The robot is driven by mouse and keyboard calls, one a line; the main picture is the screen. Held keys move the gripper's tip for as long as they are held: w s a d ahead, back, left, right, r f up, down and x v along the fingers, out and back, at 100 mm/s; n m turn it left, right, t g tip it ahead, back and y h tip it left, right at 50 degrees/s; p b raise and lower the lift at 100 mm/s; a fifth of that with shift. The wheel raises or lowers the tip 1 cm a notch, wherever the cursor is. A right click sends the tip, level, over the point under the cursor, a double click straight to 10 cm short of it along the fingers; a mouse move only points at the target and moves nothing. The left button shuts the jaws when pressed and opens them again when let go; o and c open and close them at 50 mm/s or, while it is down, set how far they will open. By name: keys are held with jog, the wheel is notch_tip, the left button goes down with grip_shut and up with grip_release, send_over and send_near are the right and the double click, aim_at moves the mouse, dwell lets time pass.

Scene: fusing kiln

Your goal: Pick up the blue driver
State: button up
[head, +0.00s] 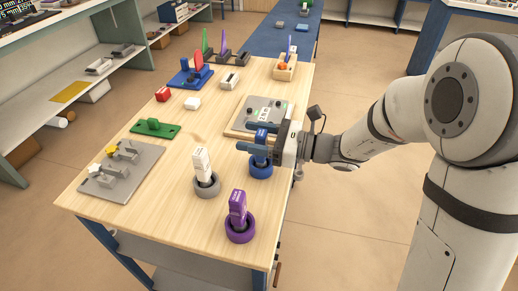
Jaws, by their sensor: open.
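The blue driver (261,138) stands upright in a blue round holder (261,171) near the right edge of the wooden table. My gripper (257,140) reaches in from the right, level with the driver's upper part. Its fingers are open and appear to lie on either side of the driver. The fingers hide part of the driver, and I cannot tell whether either one touches it.
A white driver (202,164) in a grey holder and a purple driver (238,206) in a purple holder stand close by. A grey plate with a clear sheet (266,110) lies just behind.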

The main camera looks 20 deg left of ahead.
jog(key=shift+c, duration=0.5)
jog(key=c, duration=1)
jog(key=shift+c, duration=0.3)
jog(key=shift+r, duration=0.1)
